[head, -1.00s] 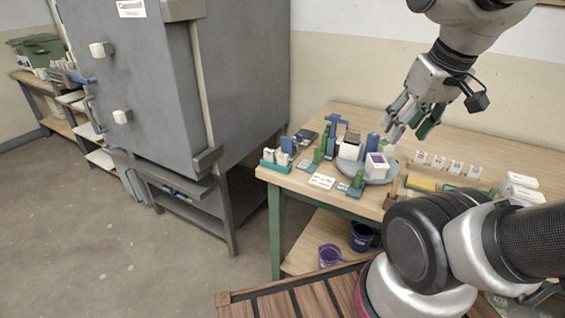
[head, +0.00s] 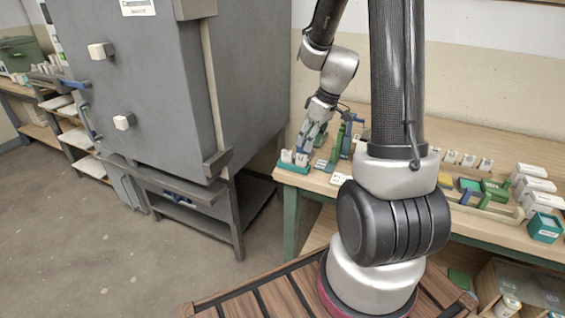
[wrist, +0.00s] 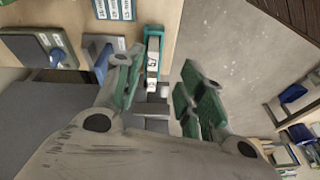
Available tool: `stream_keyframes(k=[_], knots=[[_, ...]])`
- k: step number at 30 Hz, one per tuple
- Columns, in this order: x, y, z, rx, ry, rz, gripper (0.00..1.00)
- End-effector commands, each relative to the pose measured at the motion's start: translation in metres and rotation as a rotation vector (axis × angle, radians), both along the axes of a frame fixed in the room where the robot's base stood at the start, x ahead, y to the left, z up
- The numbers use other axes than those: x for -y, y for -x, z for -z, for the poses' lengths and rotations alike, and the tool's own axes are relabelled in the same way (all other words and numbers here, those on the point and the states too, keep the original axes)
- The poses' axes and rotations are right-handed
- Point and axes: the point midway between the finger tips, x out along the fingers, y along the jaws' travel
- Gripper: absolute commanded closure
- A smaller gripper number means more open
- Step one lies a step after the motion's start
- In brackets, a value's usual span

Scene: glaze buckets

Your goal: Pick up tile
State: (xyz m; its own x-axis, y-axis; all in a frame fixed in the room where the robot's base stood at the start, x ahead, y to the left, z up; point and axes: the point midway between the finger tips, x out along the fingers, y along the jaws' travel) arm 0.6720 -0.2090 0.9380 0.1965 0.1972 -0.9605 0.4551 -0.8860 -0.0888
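Small white tiles stand in a teal rack (head: 291,169) at the left front corner of the workbench. In the wrist view the white tiles (wrist: 153,62) show dark marks and sit in the teal rack (wrist: 160,32), close to the table edge. Which tile is meant, I cannot tell. My gripper (head: 305,141) is above and just behind the rack, pointing down. In the wrist view my gripper (wrist: 163,75) is open, its green-padded fingers spread on either side of the tile row, with nothing held. Whether a finger touches anything, I cannot tell.
Green and blue stands (head: 338,143) are close to the right of my gripper. A large grey kiln (head: 140,85) stands left of the workbench (head: 480,235). More small white tiles (head: 468,159) and white boxes (head: 533,186) are at the right. My arm hides the bench's middle.

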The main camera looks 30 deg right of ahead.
Motion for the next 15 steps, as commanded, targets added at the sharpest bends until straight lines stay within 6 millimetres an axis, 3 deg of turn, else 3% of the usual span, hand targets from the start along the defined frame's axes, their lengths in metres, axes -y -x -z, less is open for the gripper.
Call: stream_keyframes(k=[7, 15], knots=[[0.002, -0.009, 0.002, 0.074, 0.057, -0.177, 0.61], [-0.003, -0.016, 0.033, 0.073, 0.057, -0.188, 0.61]])
